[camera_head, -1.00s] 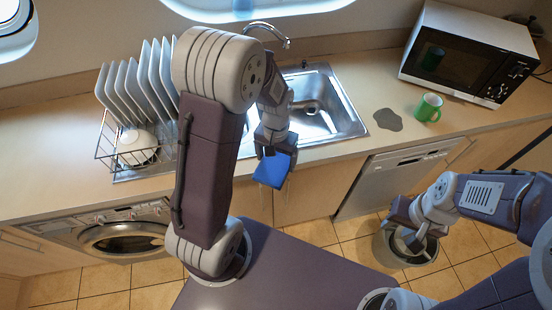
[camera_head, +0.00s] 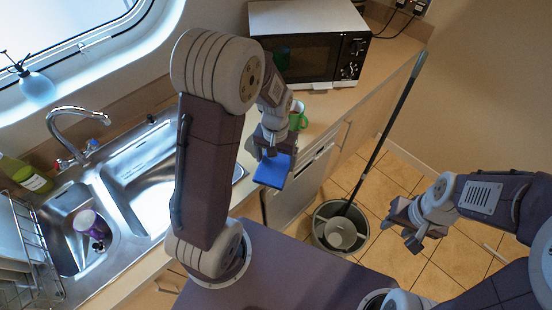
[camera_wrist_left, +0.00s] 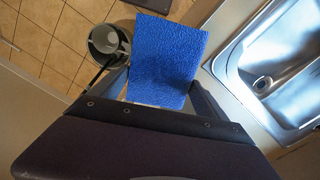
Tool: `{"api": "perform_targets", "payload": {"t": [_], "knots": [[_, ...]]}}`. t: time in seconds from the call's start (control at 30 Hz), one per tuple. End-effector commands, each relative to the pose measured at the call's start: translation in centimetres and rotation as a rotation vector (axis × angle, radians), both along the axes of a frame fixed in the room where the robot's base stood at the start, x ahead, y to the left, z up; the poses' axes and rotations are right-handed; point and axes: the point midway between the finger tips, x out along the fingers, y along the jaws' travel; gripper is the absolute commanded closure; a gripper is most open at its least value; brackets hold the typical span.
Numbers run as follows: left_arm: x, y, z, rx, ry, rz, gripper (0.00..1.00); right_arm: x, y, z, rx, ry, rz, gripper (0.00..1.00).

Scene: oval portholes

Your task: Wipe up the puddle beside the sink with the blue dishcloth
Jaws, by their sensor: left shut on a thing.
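My left gripper (camera_head: 271,150) is shut on the blue dishcloth (camera_head: 275,171), which hangs from its fingers in front of the counter edge. In the left wrist view the cloth (camera_wrist_left: 165,62) spreads flat beyond the fingers. The steel sink (camera_head: 150,165) is at the left in the head view, partly behind my left arm; it also shows in the left wrist view (camera_wrist_left: 285,75). I cannot make out the puddle now; my left arm covers the counter between the sink and the green mug (camera_head: 297,118). My right gripper (camera_head: 405,228) is open and empty above the floor.
A microwave (camera_head: 305,50) stands at the back of the counter behind the mug. A grey bucket (camera_head: 321,238) with a mop (camera_head: 385,130) stands on the tiled floor. A purple-and-white cup (camera_head: 90,224) is in the sink's left bowl. A dish rack (camera_head: 35,240) is at the lower left.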

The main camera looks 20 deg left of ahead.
Motion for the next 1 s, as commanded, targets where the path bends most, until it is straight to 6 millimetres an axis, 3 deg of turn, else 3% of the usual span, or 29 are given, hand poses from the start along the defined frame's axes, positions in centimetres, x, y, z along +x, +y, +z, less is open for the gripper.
{"api": "perform_targets", "payload": {"t": [0.27,0.47,0.57,0.7,0.83,1.0], "knots": [[2.4,0.5,1.0,-0.001,-0.001,0.398,0.47,0.0,0.0,0.5,0.000,0.000,0.000,0.60],[5.8,2.0,2.2,-0.001,-0.002,0.786,0.47,0.0,0.0,1.8,0.000,0.000,0.000,0.60],[8.0,3.9,2.9,-0.002,0.000,1.034,0.47,0.0,0.0,3.3,0.000,0.000,0.000,0.60],[10.3,8.0,3.2,-0.001,0.003,1.342,0.47,0.0,0.0,5.9,0.000,0.000,0.000,0.60],[10.4,10.8,2.5,-0.001,0.004,1.464,0.47,0.0,0.0,7.3,0.000,0.000,0.000,0.60],[9.9,12.1,1.8,-0.002,0.002,1.502,0.47,0.0,0.0,7.6,0.000,0.000,0.000,0.60]]}}
